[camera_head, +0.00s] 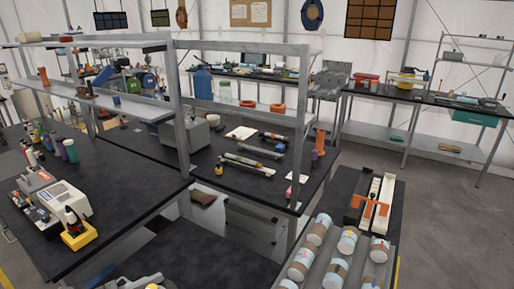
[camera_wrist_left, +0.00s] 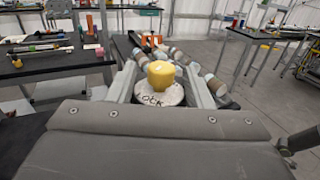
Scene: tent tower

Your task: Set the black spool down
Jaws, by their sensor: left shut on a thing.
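My left gripper (camera_wrist_left: 161,82) shows in the left wrist view with its two grey fingers on either side of a held thing. The held thing has a yellow rounded top (camera_wrist_left: 161,73) above a pale disc (camera_wrist_left: 158,96) with dark lettering. I cannot make out any black spool body; the gripper's housing hides the lower part. In the head view only a small grey, white and yellow piece shows at the bottom edge, too cut off to tell. My right gripper is in neither view.
Several white and brown cylinders lie in a grey rack (camera_head: 281,272) at the front right. A black tray (camera_head: 355,207) with orange and white parts is behind it. The black workbench (camera_head: 130,168) under a shelf frame (camera_head: 181,105) holds tools and bottles. Open floor (camera_head: 440,225) lies right.

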